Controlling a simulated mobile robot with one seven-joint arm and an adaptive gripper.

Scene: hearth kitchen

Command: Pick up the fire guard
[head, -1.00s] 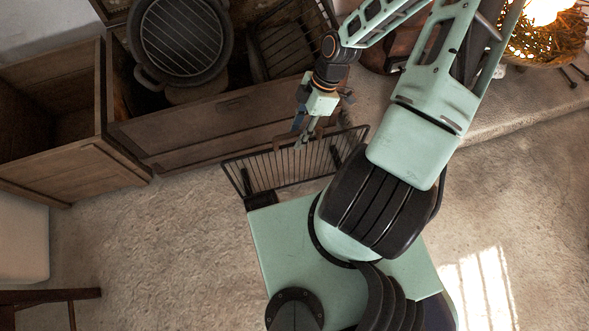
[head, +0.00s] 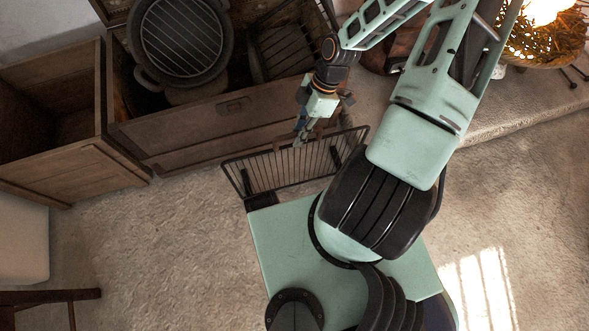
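The fire guard (head: 262,174) is a dark wire grille with a rectangular frame. It stands between the wooden chest and my base, with a brownish handle at its upper edge. My gripper (head: 299,141) points down at this upper edge, near the handle. Its fingers are small and overlap the guard in the view. I cannot tell whether they touch the handle or are closed on it. My base and arm hide part of the guard's right end and lower side.
A low wooden chest (head: 205,125) lies just behind the guard. A round grill pan (head: 182,40) and a wire basket (head: 258,55) are above it. An open wooden cabinet (head: 75,165) is at left. A stone ledge (head: 500,119) runs right.

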